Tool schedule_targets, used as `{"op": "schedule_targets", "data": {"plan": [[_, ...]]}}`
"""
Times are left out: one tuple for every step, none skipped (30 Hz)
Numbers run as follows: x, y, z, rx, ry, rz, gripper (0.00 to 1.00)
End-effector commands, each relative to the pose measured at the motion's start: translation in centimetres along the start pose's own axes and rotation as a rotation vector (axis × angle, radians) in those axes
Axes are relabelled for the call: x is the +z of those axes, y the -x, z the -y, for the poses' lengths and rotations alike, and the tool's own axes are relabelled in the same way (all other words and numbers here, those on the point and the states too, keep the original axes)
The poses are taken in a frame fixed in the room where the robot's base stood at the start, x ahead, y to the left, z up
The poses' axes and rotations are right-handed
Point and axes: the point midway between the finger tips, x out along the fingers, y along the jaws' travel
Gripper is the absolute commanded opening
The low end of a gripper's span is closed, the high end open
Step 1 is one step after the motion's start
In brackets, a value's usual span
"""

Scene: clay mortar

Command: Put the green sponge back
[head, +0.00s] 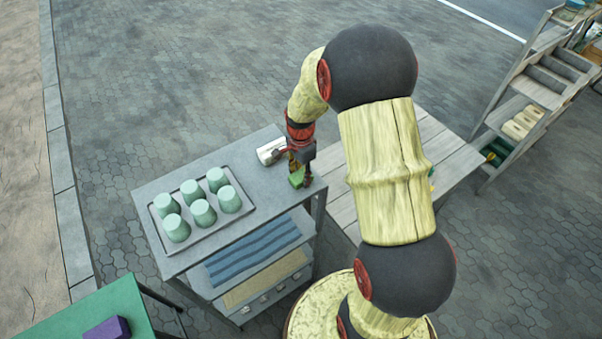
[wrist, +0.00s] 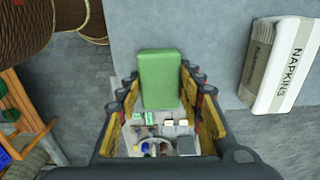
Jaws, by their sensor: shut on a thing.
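The green sponge (head: 297,179) is between the fingers of my gripper (head: 301,176), above the right end of the grey cart's top (head: 266,153). In the wrist view the sponge (wrist: 161,78) is a plain green block, upright in the picture, its lower part between the two yellow-padded fingers of my gripper (wrist: 164,112). The fingers are shut on it. I cannot tell whether the sponge touches the cart top.
A white napkin pack (wrist: 283,64) lies on the cart top close by. A tray (head: 238,212) with several pale green cups fills the cart's left part. A slatted wooden table (head: 340,201) stands right of the cart, and a shelf rack (head: 545,92) stands farther right.

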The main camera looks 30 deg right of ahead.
Motion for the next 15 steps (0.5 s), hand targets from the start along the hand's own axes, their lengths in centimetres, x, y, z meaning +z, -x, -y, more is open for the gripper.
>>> {"op": "schedule_targets", "data": {"plan": [[0.0, 0.01, 0.02, -0.001, 0.0, 0.0, 0.13], [0.0, 0.0, 0.01, 0.0, 0.0, 0.0, 0.13], [0.0, 0.0, 0.0, 0.0, 0.0, 0.0, 0.13], [0.0, -0.03, 0.0, 0.0, 0.0, 0.0, 0.13], [0.01, -0.09, 0.0, 0.0, 0.0, 0.0, 0.13], [0.01, -0.22, 0.0, 0.0, 0.0, 0.0, 0.13], [0.01, -0.33, 0.0, 0.0, 0.0, 0.0, 0.13], [0.01, -0.42, 0.0, 0.0, 0.0, 0.0, 0.13], [0.01, -0.31, 0.0, 0.0, 0.0, 0.0, 0.39], [0.01, -0.29, 0.0, 0.0, 0.0, 0.0, 0.41], [0.01, -0.27, 0.0, 0.0, 0.0, 0.0, 0.42], [0.01, -0.27, 0.0, 0.0, 0.0, 0.0, 0.45], [0.01, -0.26, 0.0, 0.0, 0.0, 0.0, 0.47], [0.01, -0.26, 0.0, 0.0, 0.0, 0.0, 0.48], [0.01, -0.25, 0.0, 0.0, 0.0, 0.0, 0.51]]}}
